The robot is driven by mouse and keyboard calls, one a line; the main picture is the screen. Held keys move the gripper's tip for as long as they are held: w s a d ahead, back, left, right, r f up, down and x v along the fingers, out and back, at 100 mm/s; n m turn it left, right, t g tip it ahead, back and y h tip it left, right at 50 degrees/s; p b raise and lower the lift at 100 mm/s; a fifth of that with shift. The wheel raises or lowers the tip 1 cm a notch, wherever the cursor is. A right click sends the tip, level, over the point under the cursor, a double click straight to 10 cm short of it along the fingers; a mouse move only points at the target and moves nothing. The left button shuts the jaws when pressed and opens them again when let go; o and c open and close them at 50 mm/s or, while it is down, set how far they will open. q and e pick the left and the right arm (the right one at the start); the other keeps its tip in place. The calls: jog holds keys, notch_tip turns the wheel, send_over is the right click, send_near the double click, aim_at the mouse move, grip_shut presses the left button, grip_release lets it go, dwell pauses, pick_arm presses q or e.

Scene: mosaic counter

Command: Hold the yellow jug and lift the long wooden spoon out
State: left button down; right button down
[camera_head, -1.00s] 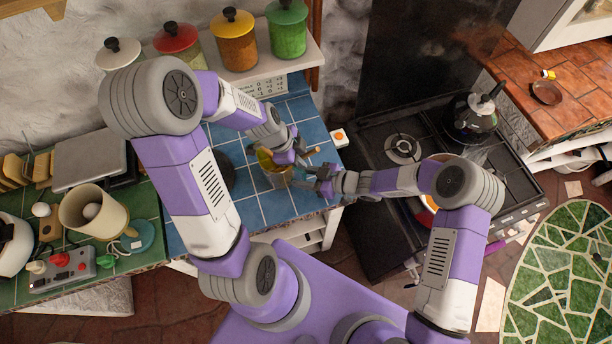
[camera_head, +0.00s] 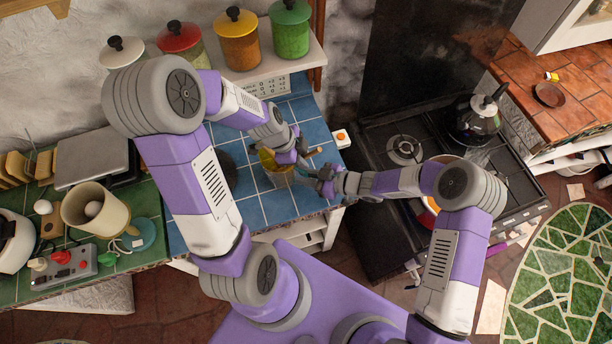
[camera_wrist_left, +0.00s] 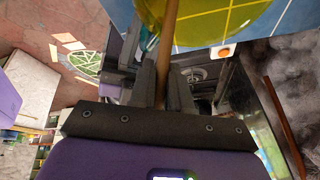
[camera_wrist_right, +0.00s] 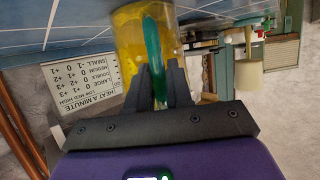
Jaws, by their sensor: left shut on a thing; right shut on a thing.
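The see-through yellow jug (camera_head: 267,160) stands on the blue-tiled counter, partly hidden by my left gripper in the head view. It also shows in the left wrist view (camera_wrist_left: 215,22) and the right wrist view (camera_wrist_right: 130,38). My left gripper (camera_head: 300,150) is shut on the brown handle of the long wooden spoon (camera_wrist_left: 169,35); its end (camera_head: 315,152) sticks out to the right in the head view. The spoon's lower part is hidden. My right gripper (camera_head: 320,178) is shut on the jug's teal handle (camera_wrist_right: 152,48).
A small white box with an orange button (camera_head: 341,139) sits at the tiles' right edge. The black stove (camera_head: 380,230) with a kettle (camera_head: 478,118) is to the right. Lidded jars (camera_head: 238,40) stand on the shelf behind. Front tiles (camera_head: 280,206) are clear.

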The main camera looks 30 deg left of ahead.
dwell(0.5)
jog(key=c, duration=0.9)
grip_release()
jog(key=shift+c, duration=0.2)
jog(key=c, duration=0.9)
